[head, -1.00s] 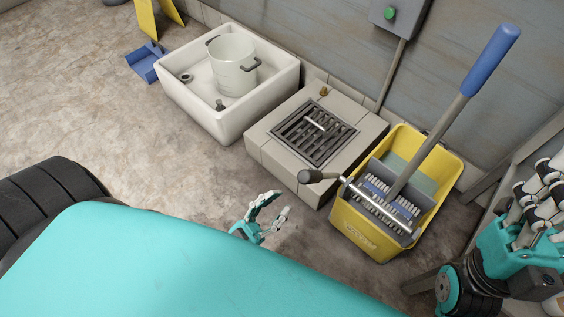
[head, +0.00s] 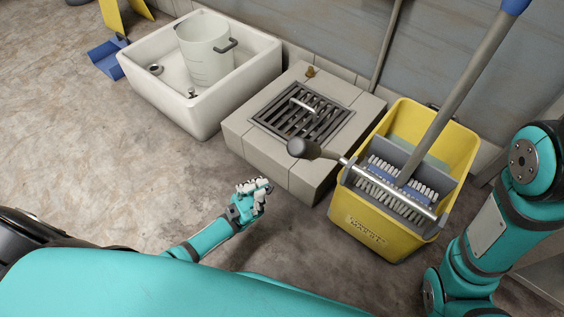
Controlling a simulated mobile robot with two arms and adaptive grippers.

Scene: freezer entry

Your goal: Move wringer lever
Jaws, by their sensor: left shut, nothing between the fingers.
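The wringer lever (head: 325,156) is a metal bar with a dark round knob (head: 304,148) at its left end. It reaches left from the grey wringer (head: 391,188) on top of the yellow mop bucket (head: 370,224). The knob hangs out past the bucket's rim, beside the drain block. My left gripper (head: 256,187) is shut and empty, below and left of the knob and apart from it. My right arm comes in at the right edge, and its gripper is out of view.
A mop handle (head: 462,85) slants up from the bucket to the upper right. A raised drain block (head: 242,129) with a metal grate (head: 318,126) stands left of the bucket. A white basin (head: 186,107) holds a white pot (head: 205,52).

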